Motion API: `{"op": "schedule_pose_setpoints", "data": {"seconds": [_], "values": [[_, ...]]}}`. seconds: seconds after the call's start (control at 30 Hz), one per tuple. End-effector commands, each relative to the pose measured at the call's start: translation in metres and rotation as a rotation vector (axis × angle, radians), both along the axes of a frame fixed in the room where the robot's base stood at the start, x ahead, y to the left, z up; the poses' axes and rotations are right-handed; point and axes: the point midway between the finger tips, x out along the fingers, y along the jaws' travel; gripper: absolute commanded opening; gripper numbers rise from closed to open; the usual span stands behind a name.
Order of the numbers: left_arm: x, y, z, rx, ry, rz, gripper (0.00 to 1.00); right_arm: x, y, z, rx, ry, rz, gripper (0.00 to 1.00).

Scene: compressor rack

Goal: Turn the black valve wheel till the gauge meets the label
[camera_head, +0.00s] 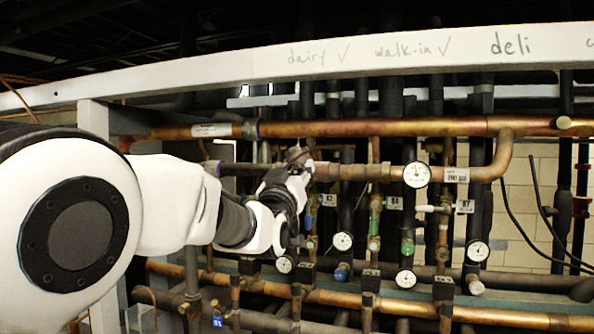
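My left arm comes in from the left, and its gripper (299,162) is at the middle copper pipe (350,172). A dark part shows at the fingertips; I cannot tell if it is the black valve wheel or whether the fingers are shut on it. The arm and gripper hide much of that spot. A round white gauge (417,174) sits on the same pipe, to the right of the gripper. A small white label (456,175) is just right of the gauge. The needle is too small to read. My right gripper is not in view.
A white beam (330,58) with handwriting crosses above. A thick copper pipe (390,128) runs below it. Several smaller gauges, tags and valves, one with a green handle (407,248), hang lower. Black cables (540,210) hang at the right. Pipes crowd the gripper.

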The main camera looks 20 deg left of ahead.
Motion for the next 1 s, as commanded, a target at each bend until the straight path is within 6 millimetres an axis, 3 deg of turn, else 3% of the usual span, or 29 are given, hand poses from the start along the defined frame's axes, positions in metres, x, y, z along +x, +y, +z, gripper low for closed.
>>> {"op": "schedule_pose_setpoints", "data": {"seconds": [0.47, 1.0], "values": [[-0.001, 0.000, -0.001, 0.056, -0.006, 0.000, 0.07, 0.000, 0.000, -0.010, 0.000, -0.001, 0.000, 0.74], [-0.001, 0.000, 0.000, 0.398, -0.019, 0.001, 0.07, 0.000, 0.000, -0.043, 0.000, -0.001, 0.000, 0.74]]}}
